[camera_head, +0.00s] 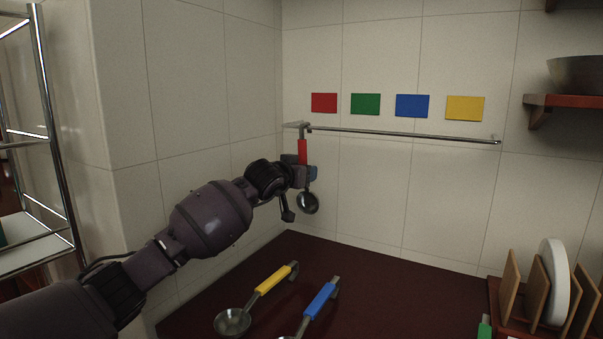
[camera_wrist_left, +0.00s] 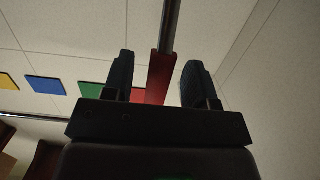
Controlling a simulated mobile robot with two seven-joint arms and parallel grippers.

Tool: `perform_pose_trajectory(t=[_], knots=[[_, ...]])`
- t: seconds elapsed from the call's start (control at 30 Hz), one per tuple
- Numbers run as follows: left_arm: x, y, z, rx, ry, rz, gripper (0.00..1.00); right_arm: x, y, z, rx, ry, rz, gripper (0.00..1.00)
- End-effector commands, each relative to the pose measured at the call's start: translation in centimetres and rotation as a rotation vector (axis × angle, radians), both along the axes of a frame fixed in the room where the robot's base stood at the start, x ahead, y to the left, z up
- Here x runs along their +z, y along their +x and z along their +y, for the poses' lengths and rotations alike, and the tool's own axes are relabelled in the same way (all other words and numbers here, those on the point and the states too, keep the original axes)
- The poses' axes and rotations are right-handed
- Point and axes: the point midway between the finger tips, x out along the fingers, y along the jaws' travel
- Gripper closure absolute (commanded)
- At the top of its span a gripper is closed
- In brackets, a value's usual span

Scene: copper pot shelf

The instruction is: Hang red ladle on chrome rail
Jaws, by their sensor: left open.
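The red ladle (camera_head: 302,152) is upright at the left end of the chrome rail (camera_head: 400,133), its hook at rail height and its bowl below. Whether the hook bears on the rail is too small to tell. My left gripper (camera_head: 305,172) is at the lower part of the red handle. In the left wrist view, its open fingers (camera_wrist_left: 158,77) stand on both sides of the red handle (camera_wrist_left: 160,72), with gaps showing at each side. My right gripper is not in view.
Red (camera_head: 324,103), green (camera_head: 365,104), blue (camera_head: 412,106) and yellow (camera_head: 465,108) plates are on the wall above the rail. A yellow ladle (camera_head: 273,279) and a blue ladle (camera_head: 320,299) lie on the dark counter (camera_head: 390,290). A plate rack (camera_head: 512,285) stands at right.

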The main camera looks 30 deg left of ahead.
Motion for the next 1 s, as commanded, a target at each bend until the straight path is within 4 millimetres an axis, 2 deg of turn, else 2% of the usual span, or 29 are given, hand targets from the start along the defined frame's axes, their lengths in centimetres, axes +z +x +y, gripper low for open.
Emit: perform_pose_trajectory(t=[0.17, 0.27, 0.5, 0.7, 1.0], knots=[[0.1, -0.4, 0.0, 0.001, 0.001, 0.0, 0.48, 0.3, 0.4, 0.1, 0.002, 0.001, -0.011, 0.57], [0.4, -1.4, 0.1, 0.001, 0.003, -0.002, 0.48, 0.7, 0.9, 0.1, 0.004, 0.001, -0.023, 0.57], [1.2, -5.2, 0.1, -0.001, 0.004, -0.004, 0.48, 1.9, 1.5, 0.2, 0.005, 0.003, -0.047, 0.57], [1.5, -8.3, 0.0, -0.001, 0.004, -0.003, 0.48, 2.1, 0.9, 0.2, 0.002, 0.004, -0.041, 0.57], [1.6, -10.6, 0.0, 0.0, 0.001, -0.001, 0.48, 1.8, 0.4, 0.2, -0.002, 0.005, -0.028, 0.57]])
